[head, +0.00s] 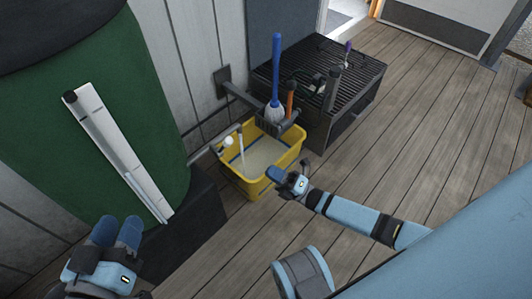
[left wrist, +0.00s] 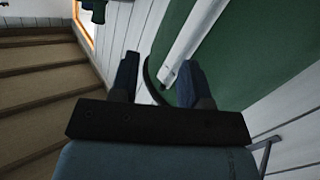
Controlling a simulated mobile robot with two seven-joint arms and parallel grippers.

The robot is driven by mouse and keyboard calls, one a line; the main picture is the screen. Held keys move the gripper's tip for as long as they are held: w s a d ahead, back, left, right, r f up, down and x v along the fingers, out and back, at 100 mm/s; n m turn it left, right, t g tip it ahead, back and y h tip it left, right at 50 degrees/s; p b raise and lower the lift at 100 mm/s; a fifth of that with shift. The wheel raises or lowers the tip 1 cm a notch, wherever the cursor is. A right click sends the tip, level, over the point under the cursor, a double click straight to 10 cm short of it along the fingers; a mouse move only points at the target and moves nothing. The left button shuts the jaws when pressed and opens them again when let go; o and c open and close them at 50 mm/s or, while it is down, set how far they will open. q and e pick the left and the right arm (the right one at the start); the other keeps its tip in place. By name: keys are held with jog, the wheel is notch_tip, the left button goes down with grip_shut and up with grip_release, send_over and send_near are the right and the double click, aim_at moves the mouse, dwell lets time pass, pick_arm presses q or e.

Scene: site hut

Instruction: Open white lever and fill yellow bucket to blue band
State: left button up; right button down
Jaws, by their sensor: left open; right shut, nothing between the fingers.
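The yellow bucket (head: 291,160) stands on the floor beside the tank stand. It holds pale liquid (head: 262,157), and a blue band (head: 247,150) shows along its inner wall near the liquid's edge. I cannot tell exactly how the level sits against the band. The small white lever (head: 228,141) is at the bucket's back left, with a thin whitish stream (head: 241,142) beside it reaching down to the liquid. My right gripper (head: 279,174) is shut and empty by the bucket's front right rim. My left gripper (head: 118,231) is open and empty at lower left, away from the bucket.
A green tank (head: 60,130) with a long white strip (head: 120,150) stands on a dark plinth (head: 190,230) at left. Behind the bucket are a blue-handled mop (head: 276,70) on a wall bracket and a dark slatted bench (head: 345,75). The plank floor (head: 420,120) is clear at right.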

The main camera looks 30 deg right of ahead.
pick_arm(q)
jog(key=shift+w+a+f+m+t+b, duration=0.2)
jog(key=shift+w+m+b, duration=0.25)
jog(key=shift+b, duration=0.35)
jog(key=shift+w+a+r+m+t+b, duration=0.1)
jog(key=shift+w+a+m+b, duration=0.3)
jog(key=shift+b, duration=0.4)
pick_arm(e)
jog(key=x, duration=1.2)
jog(key=shift+w+a+r, duration=0.15)
jog(key=shift+w+r, duration=0.05)
jog(key=shift+r, duration=0.05)
pick_arm(q)
jog(key=shift+s+d+f, duration=0.15)
